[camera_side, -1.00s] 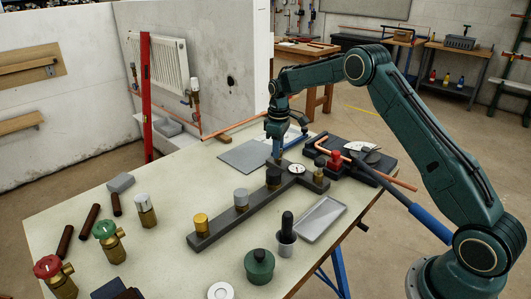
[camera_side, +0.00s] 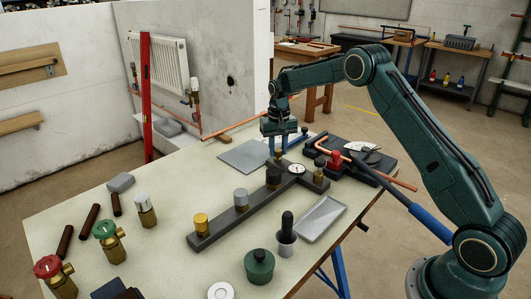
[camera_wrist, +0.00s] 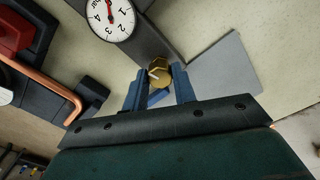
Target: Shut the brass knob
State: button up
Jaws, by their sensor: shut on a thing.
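The brass knob (camera_side: 278,154) stands at the far end of a dark grey bar (camera_side: 222,226). In the wrist view it shows as a small gold faceted knob (camera_wrist: 160,70) with a pale mark on its top. My gripper (camera_side: 278,147) is above that end of the bar, pointing down. In the wrist view the blue fingers of my gripper (camera_wrist: 158,88) are on either side of the knob and shut on it. The fingers hide part of the knob's sides.
A white dial gauge (camera_side: 297,169) sits beside the knob. A black knob (camera_side: 273,176), a grey knob (camera_side: 241,197) and a yellow-gold knob (camera_side: 201,221) stand along the bar. A flat grey plate (camera_side: 244,156) lies left of the gripper. A copper pipe (camera_side: 335,150) lies to the right.

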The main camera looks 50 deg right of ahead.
aim_at(278, 150)
jog(key=shift+m, duration=1.4)
jog(key=o, duration=1)
notch_tip(278, 150, up, 14)
